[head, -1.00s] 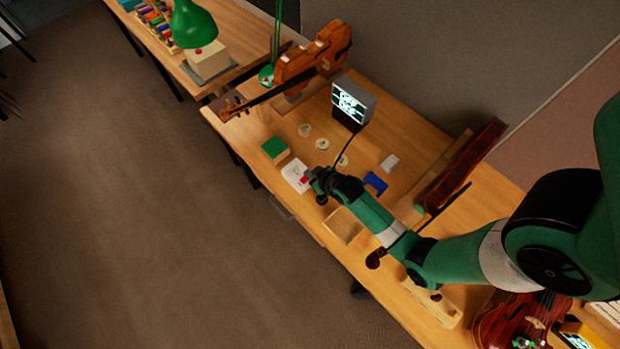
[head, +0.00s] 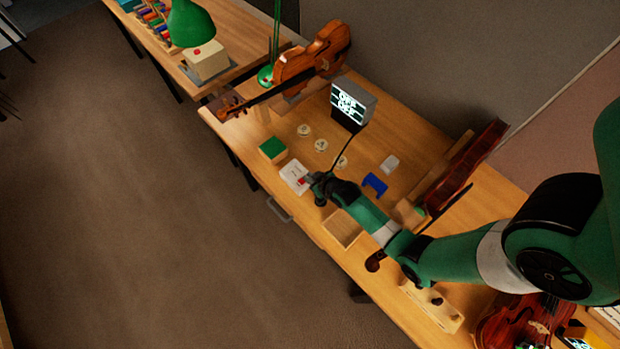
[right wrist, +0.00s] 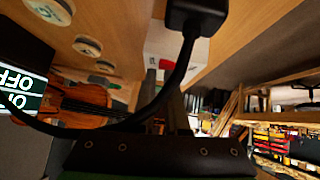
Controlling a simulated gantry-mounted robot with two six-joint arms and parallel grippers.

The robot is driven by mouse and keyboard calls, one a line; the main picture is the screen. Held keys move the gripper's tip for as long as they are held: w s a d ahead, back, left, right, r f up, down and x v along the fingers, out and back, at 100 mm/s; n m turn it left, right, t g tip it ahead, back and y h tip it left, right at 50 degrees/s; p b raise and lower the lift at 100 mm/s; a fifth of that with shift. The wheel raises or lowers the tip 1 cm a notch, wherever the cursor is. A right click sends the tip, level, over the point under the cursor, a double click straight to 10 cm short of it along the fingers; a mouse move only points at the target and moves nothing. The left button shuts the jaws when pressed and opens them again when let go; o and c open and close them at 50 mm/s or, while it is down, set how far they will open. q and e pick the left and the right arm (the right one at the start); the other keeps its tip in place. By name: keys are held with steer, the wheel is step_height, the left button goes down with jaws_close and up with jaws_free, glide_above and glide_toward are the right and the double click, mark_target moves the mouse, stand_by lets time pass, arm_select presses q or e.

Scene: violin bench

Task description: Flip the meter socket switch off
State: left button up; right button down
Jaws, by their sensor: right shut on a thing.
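The meter socket is a white plate (head: 294,174) near the front edge of the bench. Its red switch (head: 302,181) shows beside my right gripper (head: 314,181). In the right wrist view the white plate (right wrist: 160,42) and red part (right wrist: 166,64) lie just beyond the fingers, partly hidden by the cord. The meter (head: 350,103) has a lit screen with text; "OFF" is readable in the right wrist view (right wrist: 16,80). My left gripper is not in view.
A green-topped block (head: 273,149), several pale discs (head: 321,146) and a blue holder (head: 375,184) sit around the socket. A wooden tray (head: 342,229) is nearby. Violins stand at the back (head: 312,57) and right (head: 470,165). Open floor lies left of the bench.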

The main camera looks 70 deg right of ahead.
steer(key=shift+s+a+f, duration=0.15)
steer(key=shift+s+f, duration=0.3)
steer(key=shift+f, duration=0.3)
steer(key=shift+w+a, duration=0.25)
steer(key=shift+a, duration=0.05)
steer(key=shift+r, duration=0.1)
steer(key=shift+w+a, duration=0.1)
steer(key=shift+r, duration=0.15)
steer(key=s+a+r+p, duration=0.2)
steer(key=s+r+p, duration=0.4)
steer(key=r, duration=0.6)
steer(key=shift+p, duration=0.4)
